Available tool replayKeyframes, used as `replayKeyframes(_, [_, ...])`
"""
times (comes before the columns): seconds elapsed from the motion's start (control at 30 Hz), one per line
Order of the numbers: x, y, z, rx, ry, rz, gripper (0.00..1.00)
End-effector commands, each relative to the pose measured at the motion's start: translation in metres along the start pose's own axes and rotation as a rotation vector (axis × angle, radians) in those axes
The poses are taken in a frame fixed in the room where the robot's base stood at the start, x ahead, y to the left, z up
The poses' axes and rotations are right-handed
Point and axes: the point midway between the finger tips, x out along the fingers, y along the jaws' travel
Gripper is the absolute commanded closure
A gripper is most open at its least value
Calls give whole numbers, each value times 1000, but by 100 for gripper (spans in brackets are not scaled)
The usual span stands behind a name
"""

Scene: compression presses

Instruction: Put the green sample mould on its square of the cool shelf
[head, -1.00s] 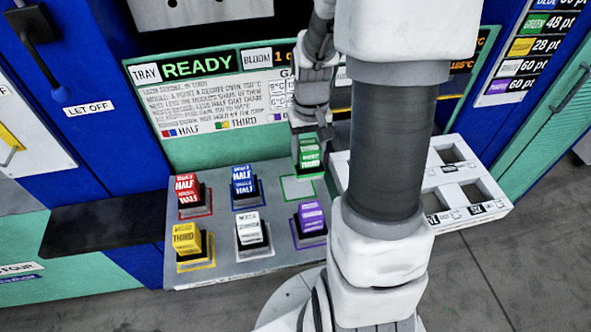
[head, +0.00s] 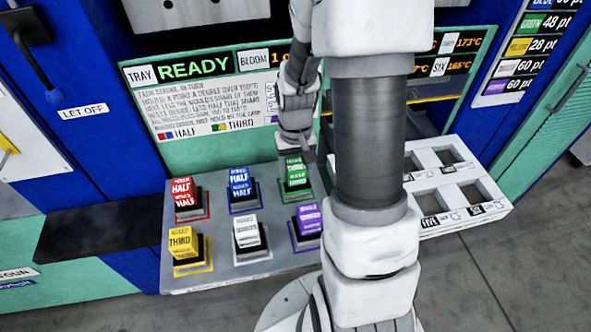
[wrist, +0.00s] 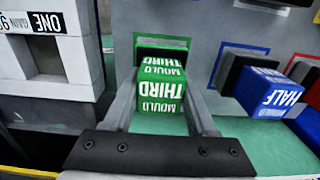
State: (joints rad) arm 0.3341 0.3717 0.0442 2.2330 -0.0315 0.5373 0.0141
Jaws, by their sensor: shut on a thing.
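The green sample mould (head: 295,172), lettered MOULD THIRD, is upright at the back right of the grey cool shelf (head: 214,199). My gripper (head: 295,155) comes down on it from above and is shut on it. In the wrist view the two fingers of my gripper (wrist: 161,105) lie on either side of the green mould (wrist: 161,88). Its green outlined square (head: 318,198) shows at the mould's foot, mostly covered by it. The mould looks to be within the square, but I cannot tell whether its base touches the shelf.
The red (head: 184,192), blue (head: 240,184), yellow (head: 184,242), white (head: 246,233) and purple (head: 307,219) moulds stand on their squares close by. A white rack with square openings (head: 496,197) is to the right. A panel reading READY (head: 194,66) rises behind.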

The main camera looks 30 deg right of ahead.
Motion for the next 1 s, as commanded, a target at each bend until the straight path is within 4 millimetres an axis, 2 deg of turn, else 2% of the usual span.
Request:
replayKeyframes(0.03, [2, 0, -1, 0, 2, 0, 100])
replayKeyframes(0.07, [3, 0, 0, 0, 0, 0, 41])
replayKeyframes(0.2, [2, 0, 0, 0, 0, 0, 16])
replayKeyframes(0.23, [2, 0, 0, 0, 0, 0, 13])
replayKeyframes(0.5, [1, 0, 0, 0, 0, 0, 13])
replayKeyframes(0.63, [-7, 0, 0, 0, 2, 0, 13])
replayKeyframes(0.77, [-30, 0, -1, 1, 6, 0, 13])
replayKeyframes(1.0, [-83, 0, -1, 0, 5, 0, 13])
